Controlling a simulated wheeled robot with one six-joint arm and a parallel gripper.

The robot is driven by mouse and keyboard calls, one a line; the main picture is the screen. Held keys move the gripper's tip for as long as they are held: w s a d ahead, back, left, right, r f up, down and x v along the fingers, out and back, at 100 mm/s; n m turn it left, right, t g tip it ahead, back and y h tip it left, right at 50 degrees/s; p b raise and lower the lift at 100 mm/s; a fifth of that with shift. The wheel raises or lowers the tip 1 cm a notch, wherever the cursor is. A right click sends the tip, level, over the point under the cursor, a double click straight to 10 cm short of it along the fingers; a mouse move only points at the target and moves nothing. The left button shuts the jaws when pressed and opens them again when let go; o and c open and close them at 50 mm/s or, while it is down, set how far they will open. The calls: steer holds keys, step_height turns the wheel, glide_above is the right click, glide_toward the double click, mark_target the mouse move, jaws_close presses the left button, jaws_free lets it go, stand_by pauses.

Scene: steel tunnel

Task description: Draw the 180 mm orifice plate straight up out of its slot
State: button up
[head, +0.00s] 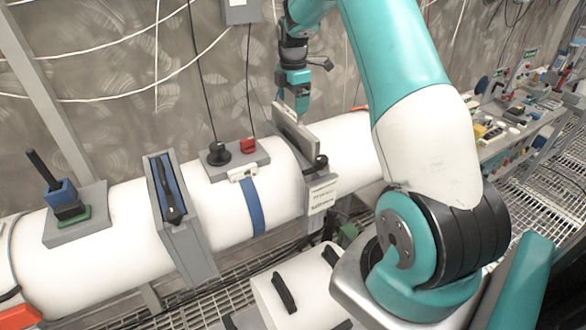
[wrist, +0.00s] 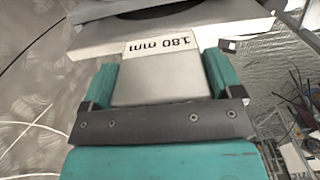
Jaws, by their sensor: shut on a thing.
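The orifice plate shows in the wrist view as a pale grey tab (wrist: 155,88) with a white label reading "180 mm", upside down. My gripper (wrist: 160,78) is shut on this tab, with one teal finger on each side. In the head view my gripper (head: 301,108) points down at the top of a grey slab-shaped fitting (head: 297,132) on the white pipe (head: 350,148). Beyond the tab, the wrist view shows a wide pale slab and part of a dark round shape. I cannot tell how much of the plate sits inside the slot.
A second grey fitting (head: 185,225) with a blue strip and dark handle stands on the pipe to the left. A grey pad with black and red knobs (head: 248,145) lies between. A paper tag (head: 322,196) hangs below the fitting. A cluttered bench (head: 505,125) stands at right.

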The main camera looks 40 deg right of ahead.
steer(key=shift+r+p, duration=2.1)
steer(key=shift+r, duration=1.1)
step_height(320, 180, up, 7)
step_height(320, 180, up, 7)
steer(key=shift+r, duration=0.1)
